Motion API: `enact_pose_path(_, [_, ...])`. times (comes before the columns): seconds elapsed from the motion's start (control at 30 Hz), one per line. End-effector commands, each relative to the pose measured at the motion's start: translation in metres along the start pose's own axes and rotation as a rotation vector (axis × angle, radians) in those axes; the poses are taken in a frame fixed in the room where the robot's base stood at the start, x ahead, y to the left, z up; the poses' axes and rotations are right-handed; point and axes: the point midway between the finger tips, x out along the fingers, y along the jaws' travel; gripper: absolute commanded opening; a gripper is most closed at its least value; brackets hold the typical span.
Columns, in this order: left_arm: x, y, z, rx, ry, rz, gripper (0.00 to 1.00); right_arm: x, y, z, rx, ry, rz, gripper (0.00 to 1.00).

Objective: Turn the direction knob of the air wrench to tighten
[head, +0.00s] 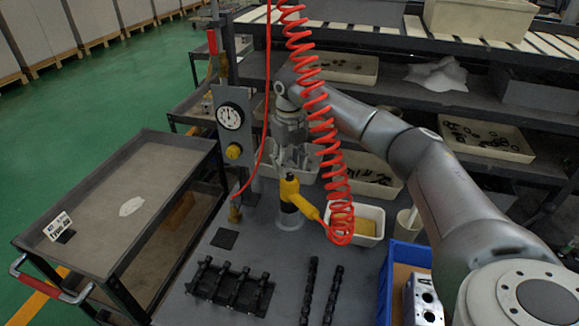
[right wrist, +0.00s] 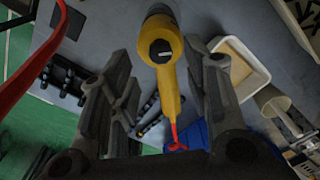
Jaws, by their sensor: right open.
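The yellow air wrench (head: 290,190) stands in a round holder (head: 289,219) on the workbench, with its handle pointing right and down to the red hose. In the right wrist view the wrench (right wrist: 168,85) lies between the spread fingers, with a gap on both sides. Its dark round direction knob (right wrist: 162,51) carries a pale mark and faces the camera. My right gripper (head: 290,160) is open just above the wrench; its fingers also show in the right wrist view (right wrist: 158,62). I cannot see the knob clearly in the head view. My left gripper is not in view.
A coiled red hose (head: 322,110) hangs close to my right arm. A pressure gauge (head: 230,116) on a post stands left. A white bin (head: 368,212), a blue crate (head: 386,280) and dark shafts (head: 310,290) surround the wrench. A grey cart (head: 110,215) stands at the left.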

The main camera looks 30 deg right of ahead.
Motion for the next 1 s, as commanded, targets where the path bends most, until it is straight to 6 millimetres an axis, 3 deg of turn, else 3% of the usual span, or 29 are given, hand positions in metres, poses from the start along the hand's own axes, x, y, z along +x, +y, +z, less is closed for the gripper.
enact_pose_path(0.23, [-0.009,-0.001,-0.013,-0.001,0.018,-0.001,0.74,0.028,0.001,0.0,-0.001,0.001,0.0,0.44])
enact_pose_path(0.4, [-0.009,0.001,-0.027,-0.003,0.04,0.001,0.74,0.033,0.0,0.0,-0.001,-0.001,0.0,0.44])
enact_pose_path(0.57, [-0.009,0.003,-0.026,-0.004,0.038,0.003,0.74,0.033,0.0,0.0,-0.001,0.0,0.0,0.44])
enact_pose_path(0.9, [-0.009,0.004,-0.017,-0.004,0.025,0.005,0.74,0.032,0.0,0.0,0.0,-0.001,0.0,0.02])
enact_pose_path(1.0, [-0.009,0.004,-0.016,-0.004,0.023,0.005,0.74,0.032,0.0,0.0,0.0,-0.001,0.0,0.0])
